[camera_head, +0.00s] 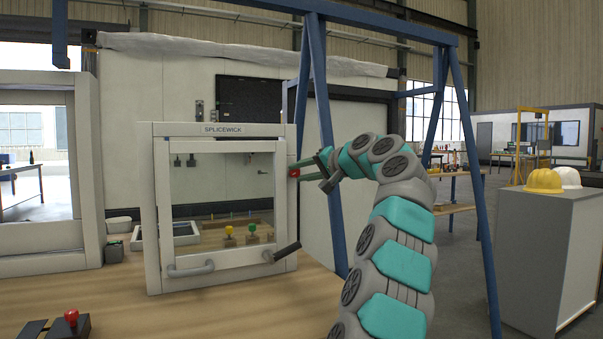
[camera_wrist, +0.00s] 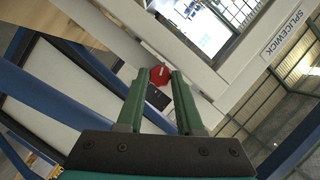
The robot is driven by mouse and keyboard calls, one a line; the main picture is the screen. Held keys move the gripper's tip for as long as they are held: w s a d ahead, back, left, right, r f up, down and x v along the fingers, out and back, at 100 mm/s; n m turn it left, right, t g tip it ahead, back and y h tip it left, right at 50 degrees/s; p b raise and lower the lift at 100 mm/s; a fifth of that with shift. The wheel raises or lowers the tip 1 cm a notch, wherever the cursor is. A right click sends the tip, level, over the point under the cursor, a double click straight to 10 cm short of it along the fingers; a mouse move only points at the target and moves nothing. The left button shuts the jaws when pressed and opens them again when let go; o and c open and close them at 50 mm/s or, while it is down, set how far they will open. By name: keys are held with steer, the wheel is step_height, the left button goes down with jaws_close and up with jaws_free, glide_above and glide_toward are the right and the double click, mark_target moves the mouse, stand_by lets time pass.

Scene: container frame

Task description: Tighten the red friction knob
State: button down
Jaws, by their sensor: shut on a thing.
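The red friction knob (camera_head: 295,173) is on the right side post of a white frame labelled SPLICEWICK (camera_head: 284,210). In the wrist view the red knob (camera_wrist: 160,76) shows between the tips of my gripper's two green fingers. My gripper (camera_head: 306,169) reaches in from the right, with its fingertips at the knob. In the wrist view the fingers of my gripper (camera_wrist: 155,82) stand on either side of the knob and close on it. A small black block (camera_wrist: 158,98) shows just below the knob. The knob's far side is hidden.
Blue steel legs (camera_head: 320,130) stand close behind my gripper. A red-topped device (camera_head: 71,318) sits at the table's front left.

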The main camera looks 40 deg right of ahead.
stand_by(0.3)
steer(key=m, duration=0.2)
steer(key=m+t+y, duration=0.1)
steer(key=m, duration=0.1)
steer(key=shift+f+t, duration=0.15)
steer(key=shift+t, duration=0.15)
steer(key=m, duration=0.1)
steer(key=m+t, duration=0.1)
steer(key=m, duration=0.1)
steer(key=shift+f+m+t+y, duration=0.2)
steer(key=shift+m+t+y, duration=0.1)
steer(key=shift+d+m, duration=0.1)
steer(key=shift+m, duration=0.2)
steer(key=c, duration=0.8)
jaws_free()
steer(key=shift+c, duration=0.2)
steer(key=shift+s, duration=0.1)
